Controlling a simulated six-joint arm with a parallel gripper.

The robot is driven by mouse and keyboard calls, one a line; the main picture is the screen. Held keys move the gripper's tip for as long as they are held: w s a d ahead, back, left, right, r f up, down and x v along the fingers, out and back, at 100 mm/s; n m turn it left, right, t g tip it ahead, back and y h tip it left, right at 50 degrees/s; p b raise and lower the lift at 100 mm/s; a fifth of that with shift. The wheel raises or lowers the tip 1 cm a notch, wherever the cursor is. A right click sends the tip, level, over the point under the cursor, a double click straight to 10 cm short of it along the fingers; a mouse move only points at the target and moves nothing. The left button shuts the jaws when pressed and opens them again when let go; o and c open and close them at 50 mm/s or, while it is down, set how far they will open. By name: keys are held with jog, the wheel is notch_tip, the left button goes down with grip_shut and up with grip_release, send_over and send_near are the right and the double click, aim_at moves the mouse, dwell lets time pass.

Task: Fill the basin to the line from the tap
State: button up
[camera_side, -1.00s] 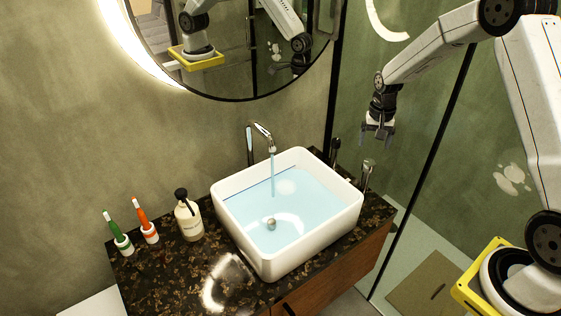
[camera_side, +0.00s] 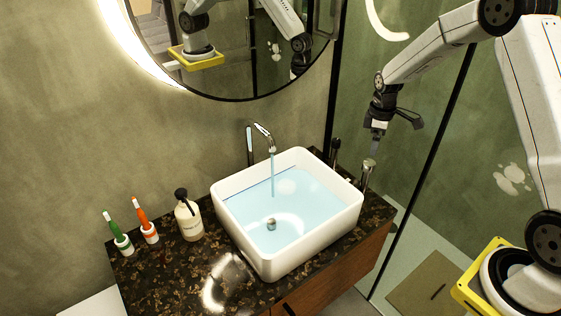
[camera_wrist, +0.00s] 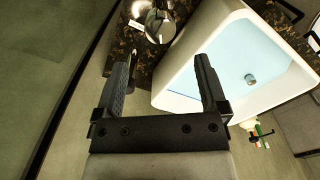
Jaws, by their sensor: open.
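The white rectangular basin (camera_side: 310,237) stands on the dark speckled counter and holds pale blue water (camera_side: 300,208). A thin dark line (camera_side: 260,183) runs along its inner back wall, with the water surface close to it. The chrome tap (camera_side: 262,130) runs a stream into the basin. A chrome upright fitting (camera_side: 367,173) stands at the basin's right; in the wrist view its round shiny top (camera_wrist: 161,24) lies beyond my fingertips. My gripper (camera_side: 394,132) is open and empty, above and slightly right of that fitting. Its spread fingers (camera_wrist: 163,64) show in the wrist view.
A second, darker upright fitting (camera_side: 335,150) stands behind the chrome one. A soap bottle (camera_side: 188,217) and two toothbrushes in holders, green (camera_side: 121,240) and orange (camera_side: 147,228), stand left of the basin. The mirror (camera_side: 250,60) hangs above. A glass panel with a black frame is at the right.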

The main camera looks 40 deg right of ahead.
aim_at(370, 162)
jog(key=shift+n, duration=1.3)
jog(key=shift+f, duration=0.1)
jog(key=shift+f, duration=3.8)
grip_shut()
